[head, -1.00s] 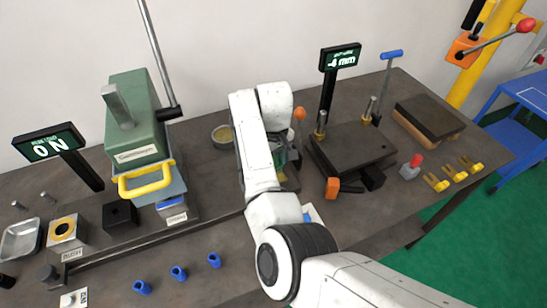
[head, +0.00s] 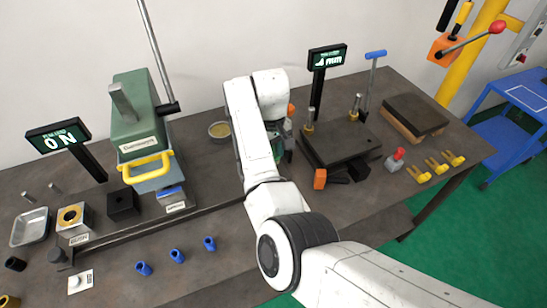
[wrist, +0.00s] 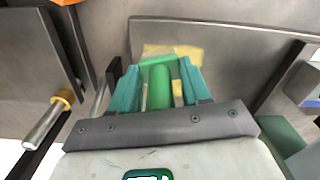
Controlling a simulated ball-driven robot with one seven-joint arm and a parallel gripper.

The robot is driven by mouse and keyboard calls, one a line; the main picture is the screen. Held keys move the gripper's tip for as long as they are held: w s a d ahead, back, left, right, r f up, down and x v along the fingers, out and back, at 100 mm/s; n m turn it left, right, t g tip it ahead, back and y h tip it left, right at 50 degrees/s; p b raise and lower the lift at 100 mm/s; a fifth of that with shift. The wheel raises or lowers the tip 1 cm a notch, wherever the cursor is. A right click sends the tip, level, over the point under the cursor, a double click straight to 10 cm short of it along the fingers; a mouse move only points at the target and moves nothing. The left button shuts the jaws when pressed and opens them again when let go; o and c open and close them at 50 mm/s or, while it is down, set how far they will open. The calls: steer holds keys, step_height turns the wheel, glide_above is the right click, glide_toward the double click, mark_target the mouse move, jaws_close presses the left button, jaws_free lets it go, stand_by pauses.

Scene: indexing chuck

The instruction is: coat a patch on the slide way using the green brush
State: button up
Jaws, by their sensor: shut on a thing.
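My gripper (wrist: 160,90) has teal fingers and is shut on the green brush (wrist: 160,68) in the wrist view. The brush lies between the fingers, its far end over a flat grey metal surface (wrist: 225,50), which looks like the slide way. A pale yellow patch (wrist: 187,51) shows at the brush's far end; I cannot tell whether it is bristles or coating, nor whether the brush touches the surface. In the head view my arm hides most of the gripper (head: 277,147) and the surface below it.
A bowl (head: 219,130) with yellowish contents stands left of my arm. The green press (head: 138,115) is farther left. A dark plate fixture (head: 340,143) with upright posts is close on the right. Blue pieces (head: 177,255) lie on the front bench.

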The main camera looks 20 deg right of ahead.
steer(key=shift+r, duration=1.35)
